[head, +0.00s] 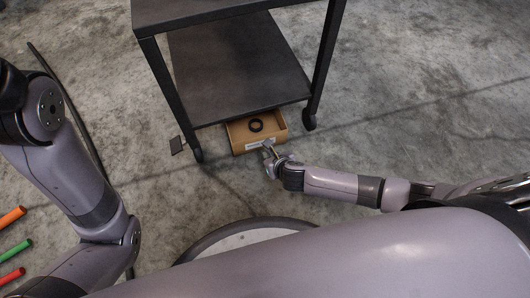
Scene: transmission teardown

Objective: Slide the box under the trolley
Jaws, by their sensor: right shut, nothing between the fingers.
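The trolley is black with two shelves and castors. My right gripper (267,148) is shut and empty at the near side of the box, by the label; I cannot tell whether it touches. My left arm comes in at the left, and its gripper is out of view.
Orange, green and red rods (14,248) show at the lower left edge. The trolley's front castors (309,122) flank the box. The concrete floor to the right is clear.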

